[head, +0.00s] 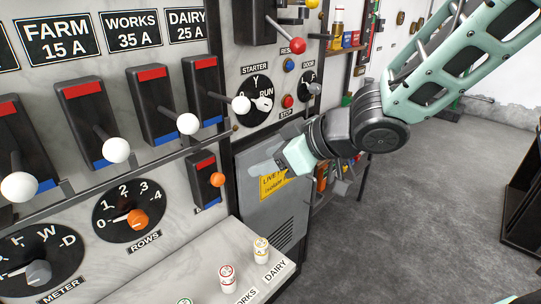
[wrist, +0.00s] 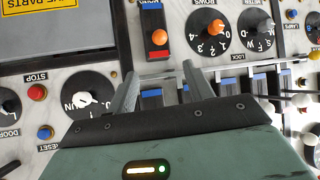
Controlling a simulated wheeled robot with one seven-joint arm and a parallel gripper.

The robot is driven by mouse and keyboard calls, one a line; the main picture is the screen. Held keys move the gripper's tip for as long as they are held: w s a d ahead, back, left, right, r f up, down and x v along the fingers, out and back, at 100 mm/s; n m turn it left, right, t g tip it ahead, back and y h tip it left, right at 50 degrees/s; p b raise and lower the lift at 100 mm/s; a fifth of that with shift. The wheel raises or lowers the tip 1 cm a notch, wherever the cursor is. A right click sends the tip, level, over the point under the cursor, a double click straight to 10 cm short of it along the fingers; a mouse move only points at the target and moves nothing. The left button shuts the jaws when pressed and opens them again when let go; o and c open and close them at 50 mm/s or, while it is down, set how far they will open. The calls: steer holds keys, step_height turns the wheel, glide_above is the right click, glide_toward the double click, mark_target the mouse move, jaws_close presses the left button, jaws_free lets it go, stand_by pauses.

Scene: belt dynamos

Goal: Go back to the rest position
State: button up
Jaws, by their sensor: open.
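My gripper (head: 268,160) is in front of the grey panel in the head view, below the STARTER dial (head: 256,98) and near the red STOP button (head: 288,101). Its jaws are apart and nothing is between them. In the wrist view the two fingers of my gripper (wrist: 160,84) point at the panel, which appears upside down. Whether the fingertips touch anything cannot be told.
Several white-knobbed levers (head: 116,150) stick out left of my gripper, and an orange-knobbed lever (head: 218,180) is close by. A ledge with fuses (head: 227,276) juts out below. Floor (head: 440,200) is clear at right; a dark rack (head: 523,205) stands beyond.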

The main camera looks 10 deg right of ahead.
steer(key=s+d+f+g+h, duration=0.1)
steer(key=s+f+g+h, duration=0.1)
steer(key=s, duration=0.5)
steer(key=s+d+f+m+g+h+b, duration=0.1)
steer(key=s+f+g+h, duration=0.2)
steer(key=s, duration=0.4)
steer(key=s+d+f+m+g+h+b, duration=0.1)
steer(key=s+f+g+h, duration=0.1)
steer(key=s, duration=0.5)
steer(key=shift+s+d+f+h, duration=0.2)
steer(key=shift+s+d+h, duration=0.1)
steer(key=shift+s+d, duration=0.1)
steer(key=shift+o, duration=0.3)
stand_by(1.1)
